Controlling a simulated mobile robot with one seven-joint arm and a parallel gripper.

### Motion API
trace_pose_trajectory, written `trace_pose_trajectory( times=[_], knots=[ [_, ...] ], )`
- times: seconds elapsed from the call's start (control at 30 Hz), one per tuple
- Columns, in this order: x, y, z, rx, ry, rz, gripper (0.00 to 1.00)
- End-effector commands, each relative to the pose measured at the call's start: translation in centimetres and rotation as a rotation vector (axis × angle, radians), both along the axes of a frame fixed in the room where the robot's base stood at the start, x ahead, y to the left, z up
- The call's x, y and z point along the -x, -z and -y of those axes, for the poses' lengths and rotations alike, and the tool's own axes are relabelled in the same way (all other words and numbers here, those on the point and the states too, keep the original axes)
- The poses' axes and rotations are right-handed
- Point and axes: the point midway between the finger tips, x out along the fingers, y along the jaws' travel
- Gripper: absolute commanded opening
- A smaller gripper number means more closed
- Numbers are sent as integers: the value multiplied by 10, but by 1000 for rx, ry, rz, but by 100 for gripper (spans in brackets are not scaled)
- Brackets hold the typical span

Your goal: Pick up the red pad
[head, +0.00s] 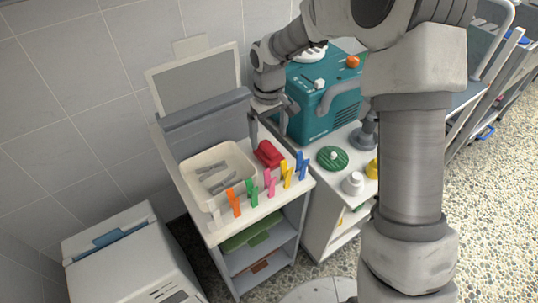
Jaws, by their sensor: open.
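A red pad (267,155), a small rounded shape, lies on the white top of the narrow cart (251,214), to the right of the cream tray. My gripper (268,125) comes in from above and behind it. Its fingers point down and are spread apart, with nothing between them. The fingertips look close above the far side of the red pad; I cannot tell whether they touch it.
The cream tray (192,161) holds grey pieces. Orange, green, pink, yellow and blue clips (270,183) line the cart's front edge. A teal machine (306,128), a green disc (332,158) and a white knob-like item (353,183) stand at right. A raised grey panel (196,85) is behind.

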Motion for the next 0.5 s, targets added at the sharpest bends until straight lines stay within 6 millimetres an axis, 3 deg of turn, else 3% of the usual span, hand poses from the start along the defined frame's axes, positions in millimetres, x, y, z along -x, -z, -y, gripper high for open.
trace_pose_trajectory(
  times=[0.3,0.5],
  knots=[
    [1,50,0,1,-1,-4,100],
    [1,53,0,0,0,-1,100]
  ],
)
